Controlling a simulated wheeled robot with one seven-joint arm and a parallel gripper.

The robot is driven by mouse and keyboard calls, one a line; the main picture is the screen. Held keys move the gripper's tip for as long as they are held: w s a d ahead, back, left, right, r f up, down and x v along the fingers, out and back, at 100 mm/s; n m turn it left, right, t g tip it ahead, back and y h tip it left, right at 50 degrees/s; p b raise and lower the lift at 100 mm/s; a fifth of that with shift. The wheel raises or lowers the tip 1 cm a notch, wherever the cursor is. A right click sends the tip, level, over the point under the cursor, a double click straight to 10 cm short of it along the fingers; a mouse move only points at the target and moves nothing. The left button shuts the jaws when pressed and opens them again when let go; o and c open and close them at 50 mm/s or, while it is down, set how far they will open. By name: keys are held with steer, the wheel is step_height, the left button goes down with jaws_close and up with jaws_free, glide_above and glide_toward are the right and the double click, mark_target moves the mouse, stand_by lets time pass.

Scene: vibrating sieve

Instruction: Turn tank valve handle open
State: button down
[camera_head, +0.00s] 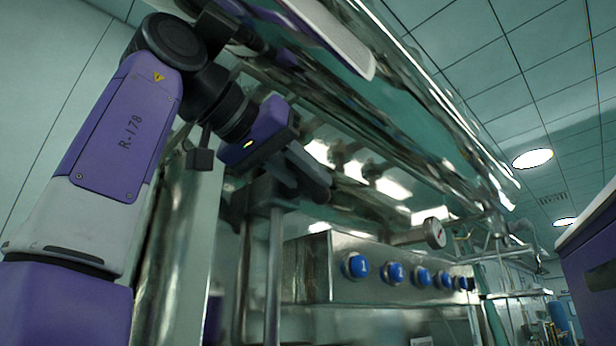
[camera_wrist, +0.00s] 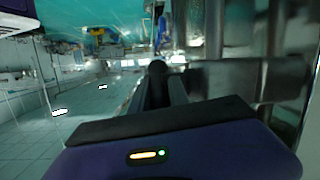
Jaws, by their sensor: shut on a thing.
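My gripper (camera_head: 312,182) is below the large shiny metal tank (camera_head: 375,135) in the head view, in front of its underside pipework. In the wrist view, the fingers of my gripper (camera_wrist: 160,84) are close together around a dark, round-ended piece (camera_wrist: 157,68). This piece appears to be the tank valve handle, and the gripper is shut on it. The fingers hide most of the handle, and its angle cannot be told. The valve body cannot be made out clearly in either view.
A steel box with several blue knobs (camera_head: 394,272) stands at the lower right of my gripper. A round gauge (camera_head: 434,233) sits on a pipe further right. A vertical metal post (camera_head: 273,280) stands just below the gripper.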

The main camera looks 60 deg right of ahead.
stand_by(0.3)
steer(key=c, duration=1.3)
jaws_free()
steer(key=f+v, duration=0.1)
steer(key=v, duration=0.8)
steer(key=f+v, duration=0.1)
steer(key=v, duration=0.4)
steer(key=shift+w+a+f, duration=0.1)
steer(key=shift+a+f, duration=0.2)
steer(key=shift+a, duration=0.35)
